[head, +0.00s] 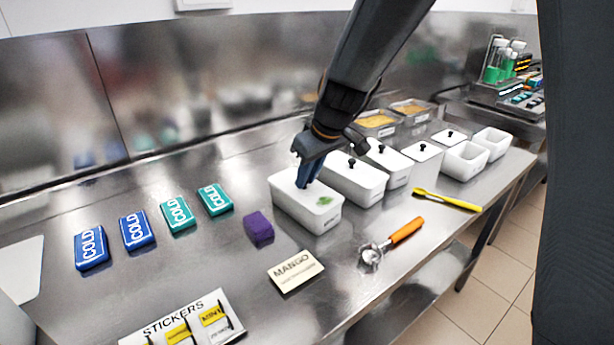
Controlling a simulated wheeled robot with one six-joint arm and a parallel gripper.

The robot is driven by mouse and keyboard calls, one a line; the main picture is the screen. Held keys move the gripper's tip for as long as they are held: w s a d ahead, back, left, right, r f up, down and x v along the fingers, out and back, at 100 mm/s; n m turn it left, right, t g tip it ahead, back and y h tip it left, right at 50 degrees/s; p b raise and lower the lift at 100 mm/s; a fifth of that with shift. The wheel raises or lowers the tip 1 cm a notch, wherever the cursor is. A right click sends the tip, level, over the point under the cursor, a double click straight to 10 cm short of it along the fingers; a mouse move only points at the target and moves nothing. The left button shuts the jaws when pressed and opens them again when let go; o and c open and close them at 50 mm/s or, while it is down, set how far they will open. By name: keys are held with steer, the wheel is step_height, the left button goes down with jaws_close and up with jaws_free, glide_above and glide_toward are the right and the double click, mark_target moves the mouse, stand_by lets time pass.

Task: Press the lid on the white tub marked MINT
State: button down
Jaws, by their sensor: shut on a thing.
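A white tub (300,212) stands nearest on the steel counter, with a green leaf mark near the front of its white top. No word MINT is readable on it. My gripper (306,182) points down onto the top of this tub. Its blue fingers are shut on what seems to be the lid's knob, which they hide. The lid (288,178) looks level on the tub, but I cannot tell whether it is fully seated. A sticker card (172,326) at the front left bears a yellow label (212,315) that seems to read MINT.
Several white tubs with black-knobbed lids stand behind, the closest being a lidded tub (358,183). An open tub (464,160) is farther right. A purple block (258,228), MANGO card (295,270), orange-handled scoop (392,242), yellow brush (446,200) and several COLD packs (137,230) lie around.

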steer(key=c, duration=1.6)
jaws_free()
steer(key=shift+o, duration=0.6)
steer(key=o, duration=0.4)
steer(key=shift+r, duration=0.15)
steer(key=shift+r+p, duration=2.35)
steer(key=shift+r, duration=1)
